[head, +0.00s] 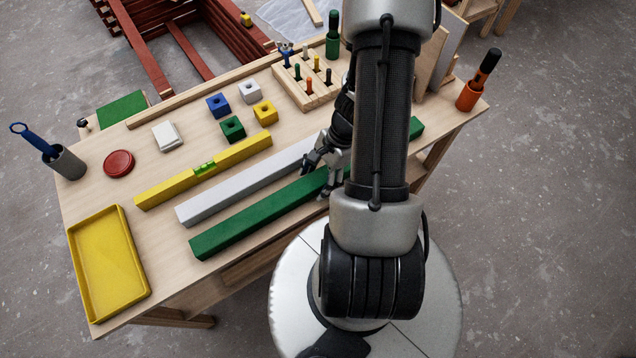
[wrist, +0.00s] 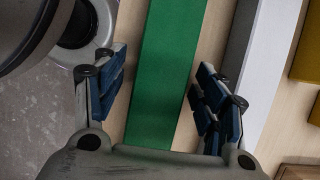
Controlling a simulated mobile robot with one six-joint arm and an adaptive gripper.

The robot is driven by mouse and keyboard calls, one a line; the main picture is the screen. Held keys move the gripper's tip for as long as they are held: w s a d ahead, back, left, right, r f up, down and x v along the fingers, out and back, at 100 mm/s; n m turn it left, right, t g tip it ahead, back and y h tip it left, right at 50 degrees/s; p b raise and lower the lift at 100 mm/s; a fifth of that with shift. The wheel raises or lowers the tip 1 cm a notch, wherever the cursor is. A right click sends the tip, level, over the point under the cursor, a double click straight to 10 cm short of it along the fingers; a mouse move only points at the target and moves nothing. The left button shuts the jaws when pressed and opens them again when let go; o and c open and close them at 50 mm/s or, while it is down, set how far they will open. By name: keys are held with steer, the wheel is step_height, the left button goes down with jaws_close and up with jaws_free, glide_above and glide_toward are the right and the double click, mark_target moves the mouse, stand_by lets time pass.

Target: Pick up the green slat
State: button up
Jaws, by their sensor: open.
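The green slat (head: 258,215) is a long batten lying on the workbench, nearest its front edge. My arm hides part of it in the head view, and its far end shows to the right of the arm. My gripper (head: 325,172) is at the slat's middle stretch. In the wrist view the green slat (wrist: 168,70) runs between the two open fingers of my gripper (wrist: 160,100). A strip of bare wood shows on each side of it, so the fingers look apart from it. I cannot tell the gripper's height above the bench.
A white slat (head: 245,180) lies parallel beside the green one, and a yellow level (head: 205,170) beyond it. A yellow tray (head: 108,265) is at the bench's left end. Coloured blocks (head: 232,128) and a peg rack (head: 310,85) stand farther back. An orange holder (head: 468,97) stands at right.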

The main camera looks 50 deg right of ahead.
steer(key=shift+c, duration=0.5)
jaws_close()
stand_by(0.4)
